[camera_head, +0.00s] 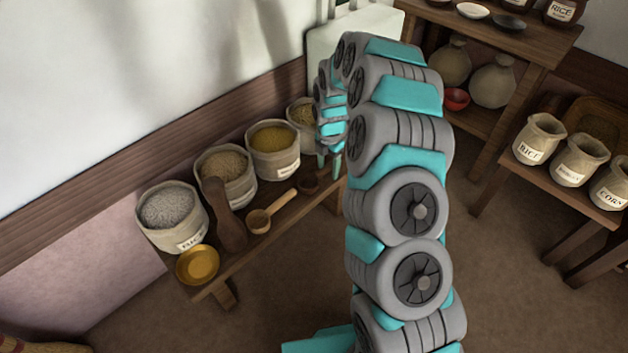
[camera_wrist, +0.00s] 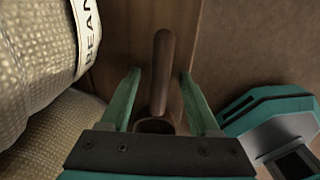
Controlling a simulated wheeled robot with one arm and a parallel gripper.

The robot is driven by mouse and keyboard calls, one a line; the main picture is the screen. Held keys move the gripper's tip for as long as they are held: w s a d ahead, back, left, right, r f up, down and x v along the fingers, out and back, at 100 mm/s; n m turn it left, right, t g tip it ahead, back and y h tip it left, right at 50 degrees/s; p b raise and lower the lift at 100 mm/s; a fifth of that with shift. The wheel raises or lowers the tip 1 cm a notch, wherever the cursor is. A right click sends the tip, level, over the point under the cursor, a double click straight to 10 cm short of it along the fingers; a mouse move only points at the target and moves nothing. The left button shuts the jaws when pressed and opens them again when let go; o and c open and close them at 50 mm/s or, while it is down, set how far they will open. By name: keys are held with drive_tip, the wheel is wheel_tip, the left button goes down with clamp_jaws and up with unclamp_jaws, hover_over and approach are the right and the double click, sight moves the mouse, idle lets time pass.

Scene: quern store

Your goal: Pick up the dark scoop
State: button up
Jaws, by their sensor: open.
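The dark scoop (camera_wrist: 162,62) lies on the wooden bench (camera_wrist: 112,45) in the wrist view, its handle pointing up the picture and its round bowl partly hidden behind my gripper's body. My gripper (camera_wrist: 160,76) is open, with one teal finger on each side of the scoop's handle and visible gaps on both sides. In the head view my gripper (camera_head: 329,164) is above the far part of the bench; the dark scoop (camera_head: 308,183) shows as a small dark shape just left of the fingertips, its handle mostly hidden.
Several sacks of grain line the bench's wall side; one labelled sack (camera_wrist: 45,45) is close left of my gripper. A lighter wooden scoop (camera_head: 259,222), a dark wooden paddle-like piece (camera_head: 229,220) and a brass bowl (camera_head: 197,264) are nearer. A shelf (camera_head: 508,40) stands right.

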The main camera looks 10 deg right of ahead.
drive_tip(key=shift+c, duration=0.3)
clamp_jaws()
idle(0.4)
